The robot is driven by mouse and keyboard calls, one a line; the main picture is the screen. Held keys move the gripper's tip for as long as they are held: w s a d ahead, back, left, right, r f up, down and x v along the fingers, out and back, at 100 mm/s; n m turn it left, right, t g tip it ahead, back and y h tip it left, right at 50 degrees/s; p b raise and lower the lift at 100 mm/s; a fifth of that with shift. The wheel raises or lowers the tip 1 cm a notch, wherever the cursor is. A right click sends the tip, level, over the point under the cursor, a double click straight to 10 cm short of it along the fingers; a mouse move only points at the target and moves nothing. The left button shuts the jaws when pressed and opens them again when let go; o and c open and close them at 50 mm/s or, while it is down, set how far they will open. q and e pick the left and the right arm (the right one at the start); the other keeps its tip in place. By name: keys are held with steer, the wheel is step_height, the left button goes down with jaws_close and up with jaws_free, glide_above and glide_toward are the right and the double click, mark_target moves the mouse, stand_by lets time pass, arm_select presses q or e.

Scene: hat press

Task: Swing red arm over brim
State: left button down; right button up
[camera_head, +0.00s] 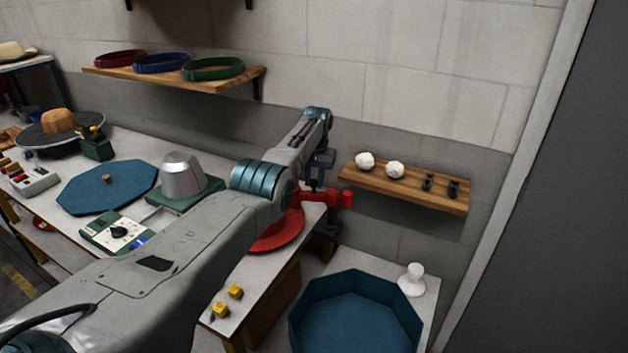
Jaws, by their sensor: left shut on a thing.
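My left arm reaches across the view from the lower left. Its gripper (317,187) points down and is shut on the red arm (340,198), near the back right end of the bench. The red arm's rounded end sticks out to the right of the gripper. A flat red round brim (278,236) lies on the bench below and left of the gripper. My own arm hides much of the brim and whatever stands at its middle. I cannot tell whether the red arm touches the brim. My right gripper is not in view.
A metal block (182,176) on a green base, a control box (118,232) and a blue octagonal mat (108,187) are on the bench. Yellow cubes (235,291) lie at its near end. A blue octagonal bin (357,315) stands right. A wooden shelf (415,189) is close behind the gripper.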

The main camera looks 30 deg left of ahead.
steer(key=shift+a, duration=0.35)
arm_select(q)
steer(key=c, duration=1.5)
jaws_free()
steer(key=shift+o, duration=0.2)
steer(key=shift+r, duration=0.2)
